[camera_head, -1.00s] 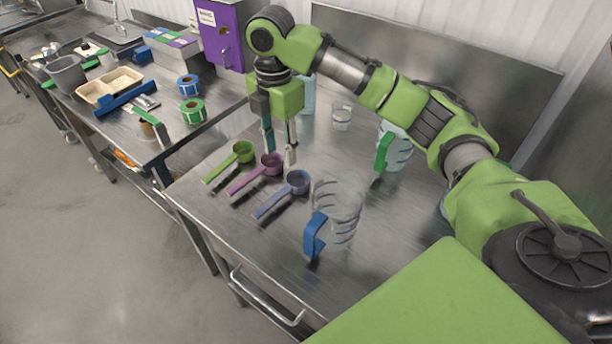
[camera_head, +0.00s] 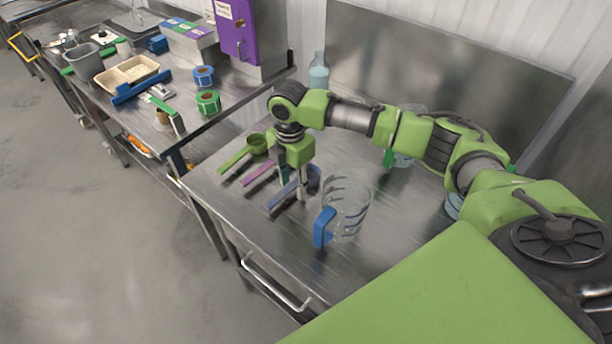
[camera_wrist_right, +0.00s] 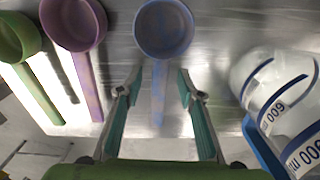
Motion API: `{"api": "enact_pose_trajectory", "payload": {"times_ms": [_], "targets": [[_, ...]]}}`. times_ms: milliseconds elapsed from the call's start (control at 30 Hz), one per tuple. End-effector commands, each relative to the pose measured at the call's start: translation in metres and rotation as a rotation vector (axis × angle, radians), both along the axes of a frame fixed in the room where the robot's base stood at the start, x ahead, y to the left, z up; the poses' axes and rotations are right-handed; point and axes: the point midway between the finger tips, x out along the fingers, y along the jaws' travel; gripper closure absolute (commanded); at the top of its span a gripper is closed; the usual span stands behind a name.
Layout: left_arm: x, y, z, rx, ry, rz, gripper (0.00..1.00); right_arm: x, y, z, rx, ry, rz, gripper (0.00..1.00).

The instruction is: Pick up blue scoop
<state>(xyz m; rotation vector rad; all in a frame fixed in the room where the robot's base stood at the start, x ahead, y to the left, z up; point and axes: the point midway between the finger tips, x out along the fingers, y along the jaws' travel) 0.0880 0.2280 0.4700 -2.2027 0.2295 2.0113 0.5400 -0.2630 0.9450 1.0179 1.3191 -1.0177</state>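The blue scoop (camera_head: 280,199) lies on the steel table, its bowl toward the back and its handle toward the front left. My right gripper (camera_head: 294,188) points down over it and partly hides it. In the right wrist view the scoop's bowl (camera_wrist_right: 163,30) is ahead of the fingertips. Its handle runs between the two fingers of my open right gripper (camera_wrist_right: 160,92), with a gap on each side. I cannot tell the exact height of the fingers above the handle. My left gripper is in no view.
A purple scoop (camera_head: 256,174) and a green scoop (camera_head: 238,158) lie to the left. A clear pitcher with a blue handle (camera_head: 323,228) stands close on the right. A green-handled pitcher (camera_head: 389,157) is farther back, partly behind my arm. The front table edge is near.

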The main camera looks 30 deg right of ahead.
Motion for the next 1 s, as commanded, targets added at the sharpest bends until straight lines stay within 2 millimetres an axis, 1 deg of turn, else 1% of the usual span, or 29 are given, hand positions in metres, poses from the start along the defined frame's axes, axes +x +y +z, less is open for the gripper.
{"api": "enact_pose_trajectory", "payload": {"times_ms": [233,267,300,367,400,667,767,867,1000], "targets": [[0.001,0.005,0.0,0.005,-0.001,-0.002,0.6,0.0,0.0,-0.003,0.0,0.0,0.001,0.65],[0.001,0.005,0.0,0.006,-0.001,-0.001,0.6,0.0,0.0,-0.003,0.0,0.0,0.001,0.7],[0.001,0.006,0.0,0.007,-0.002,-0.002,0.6,0.0,0.0,-0.003,0.0,0.0,0.001,0.81],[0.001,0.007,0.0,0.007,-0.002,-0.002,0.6,0.0,0.0,-0.003,0.0,0.0,0.001,0.96],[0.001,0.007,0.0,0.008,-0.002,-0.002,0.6,0.0,0.0,-0.003,0.0,0.0,0.001,1.0],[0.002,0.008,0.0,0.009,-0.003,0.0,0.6,0.0,0.0,-0.002,0.0,0.0,0.001,1.0],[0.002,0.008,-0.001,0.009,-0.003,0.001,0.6,0.001,0.0,0.001,0.001,-0.002,0.0,1.0],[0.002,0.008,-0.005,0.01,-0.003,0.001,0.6,0.001,0.0,0.012,0.0,-0.004,0.001,1.0],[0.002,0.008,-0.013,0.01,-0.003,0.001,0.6,0.002,0.0,0.039,0.001,-0.006,0.001,1.0]]}}
